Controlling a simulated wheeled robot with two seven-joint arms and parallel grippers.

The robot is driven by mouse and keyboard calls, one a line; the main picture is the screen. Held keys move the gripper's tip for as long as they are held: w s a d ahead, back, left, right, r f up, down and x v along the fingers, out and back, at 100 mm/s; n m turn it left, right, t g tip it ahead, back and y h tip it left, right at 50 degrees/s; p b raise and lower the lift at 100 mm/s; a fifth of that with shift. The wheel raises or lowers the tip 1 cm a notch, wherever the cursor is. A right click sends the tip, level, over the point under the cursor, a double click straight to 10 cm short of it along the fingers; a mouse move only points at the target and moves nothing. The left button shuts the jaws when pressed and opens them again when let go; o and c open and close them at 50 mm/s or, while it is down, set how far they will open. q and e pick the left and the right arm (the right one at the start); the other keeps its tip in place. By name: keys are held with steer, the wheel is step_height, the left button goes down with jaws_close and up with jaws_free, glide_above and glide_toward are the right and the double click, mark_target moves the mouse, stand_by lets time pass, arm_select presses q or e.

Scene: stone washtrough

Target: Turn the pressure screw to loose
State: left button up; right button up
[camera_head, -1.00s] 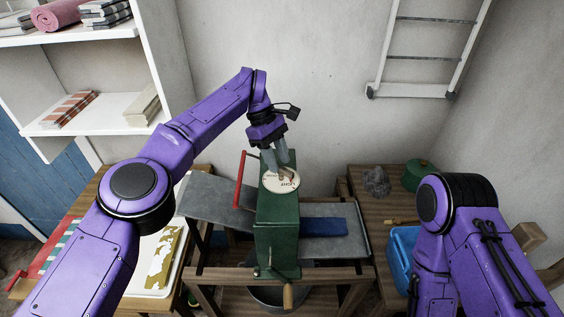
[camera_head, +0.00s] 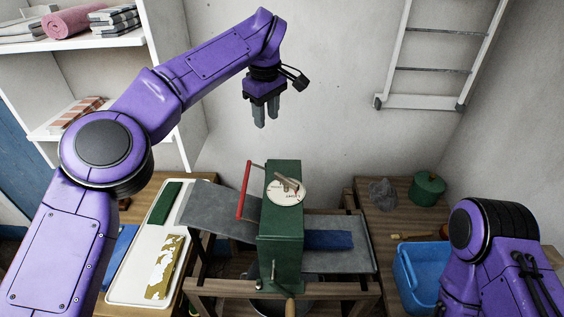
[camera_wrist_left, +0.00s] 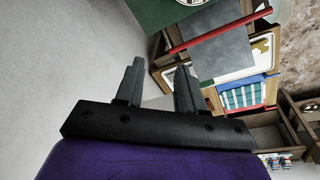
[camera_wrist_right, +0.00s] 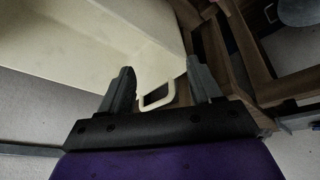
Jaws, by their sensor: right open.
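The pressure screw (camera_head: 291,185) is a short metal bar handle on top of the green press (camera_head: 282,235). A round white dial (camera_head: 287,194) with small lettering lies under it; I cannot read the setting surely. My left gripper (camera_head: 266,124) hangs in the air above and slightly left of the screw, clear of it, pointing down. Its fingers stand apart and empty in the left wrist view (camera_wrist_left: 160,65). My right gripper is out of the head view; in the right wrist view (camera_wrist_right: 160,72) its fingers are apart, with a pale handle beyond them.
A red lever (camera_head: 243,190) rises left of the press. A grey bed (camera_head: 335,260) carrying a blue pad (camera_head: 328,240) runs through it. A white tray (camera_head: 130,285) is at left, a blue tub (camera_head: 415,268) and a green pot (camera_head: 428,188) at right.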

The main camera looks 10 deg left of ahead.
arm_select(q)
steer(key=w+r+t+y, duration=0.4)
steer(key=w+r+t, duration=0.7)
steer(key=r, duration=0.2)
steer(key=d+r+m+t+h, duration=0.5)
steer(key=d+r+m+h, duration=0.15)
steer(key=d+h, duration=0.45)
steer(key=s+d+f+m+g+h, duration=0.35)
steer(key=d+f+g+h, duration=0.2)
steer(key=d, duration=0.25)
steer(key=n+g+y, duration=1)
steer(key=g+y, duration=0.2)
steer(key=g, duration=0.1)
glide_toward(286, 179)
steer(key=shift+n+t, duration=0.25)
steer(key=shift+n, duration=0.05)
step_height(286, 179, down, 9)
steer(key=shift+s+r, duration=0.1)
steer(key=shift+r, duration=0.05)
jaws_close()
